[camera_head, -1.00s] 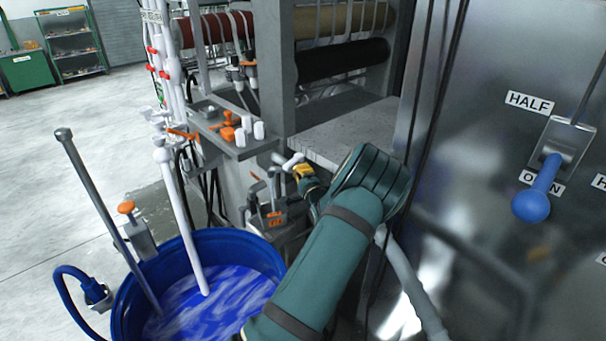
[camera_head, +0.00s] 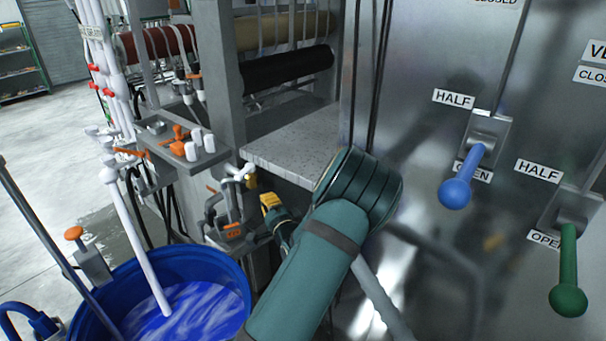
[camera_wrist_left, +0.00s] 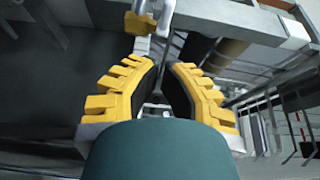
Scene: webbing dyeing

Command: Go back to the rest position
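My left gripper (camera_head: 268,203) is partly hidden behind my own green arm in the head view, just below the grey machine shelf. A white valve handle with a brass-coloured part (camera_head: 243,174) is close to its yellow fingers. In the left wrist view, the yellow fingers with black pads (camera_wrist_left: 166,70) stand apart with a narrow gap, and nothing is held between them. A pale metal fitting (camera_wrist_left: 150,20) is just beyond the fingertips. My right gripper is not in view.
A blue tub (camera_head: 185,265) of blue liquid stands at lower left. A steel panel at right carries a blue lever (camera_head: 461,185) and a green lever (camera_head: 568,275). A grey shelf (camera_head: 295,140) is above my gripper. Open floor lies at far left.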

